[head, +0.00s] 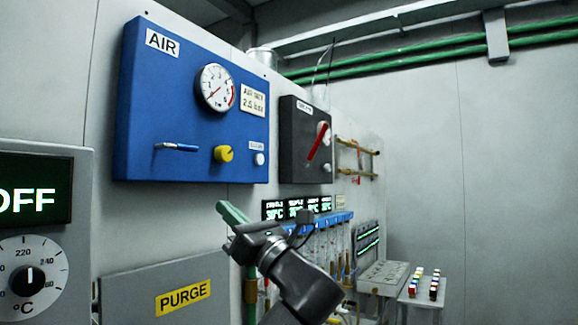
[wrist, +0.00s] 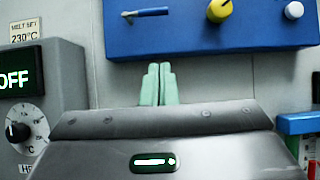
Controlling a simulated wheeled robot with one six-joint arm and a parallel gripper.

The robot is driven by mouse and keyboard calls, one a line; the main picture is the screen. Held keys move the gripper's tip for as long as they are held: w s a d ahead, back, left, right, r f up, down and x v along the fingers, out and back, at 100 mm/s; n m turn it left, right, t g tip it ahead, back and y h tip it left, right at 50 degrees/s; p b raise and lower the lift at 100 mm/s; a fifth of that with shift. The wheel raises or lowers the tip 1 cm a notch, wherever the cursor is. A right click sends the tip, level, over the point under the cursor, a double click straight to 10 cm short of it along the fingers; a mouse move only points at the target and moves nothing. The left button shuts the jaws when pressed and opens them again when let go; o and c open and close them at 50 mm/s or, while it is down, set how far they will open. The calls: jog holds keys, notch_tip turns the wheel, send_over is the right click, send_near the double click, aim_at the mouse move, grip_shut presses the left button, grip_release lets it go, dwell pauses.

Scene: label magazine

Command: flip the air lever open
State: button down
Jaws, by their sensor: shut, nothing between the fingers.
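The blue air panel (head: 140,110) hangs on the wall, marked AIR. Its lever (head: 176,147) has a blue handle and lies about level at the panel's lower left. The lever also shows at the top of the wrist view (wrist: 150,12), with a metal pivot at its left end. My gripper (head: 222,208) is shut and empty, its green fingers together. It is below the panel's lower edge, apart from the lever. In the wrist view my gripper (wrist: 157,84) points up toward the panel.
A yellow knob (head: 223,154), a white button (head: 259,159) and a gauge (head: 216,87) are on the same panel. A dark box with a red handle (head: 317,147) is to the right. A grey PURGE box (head: 130,285) and an OFF display unit (head: 80,200) are lower left.

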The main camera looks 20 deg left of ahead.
aim_at(187, 148)
jog(key=shift+a, duration=0.1)
jog(key=p+x, duration=0.2)
jog(key=x, duration=0.2)
jog(key=d+r+p+x, duration=0.1)
jog(key=p+x, duration=0.1)
jog(key=x, duration=0.2)
jog(key=r+p+x, duration=0.1)
jog(key=p+x, duration=0.2)
jog(key=x, duration=0.1)
jog(key=shift+r, duration=0.4)
jog(key=shift+n+b, duration=0.4)
jog(key=shift+b, duration=0.1)
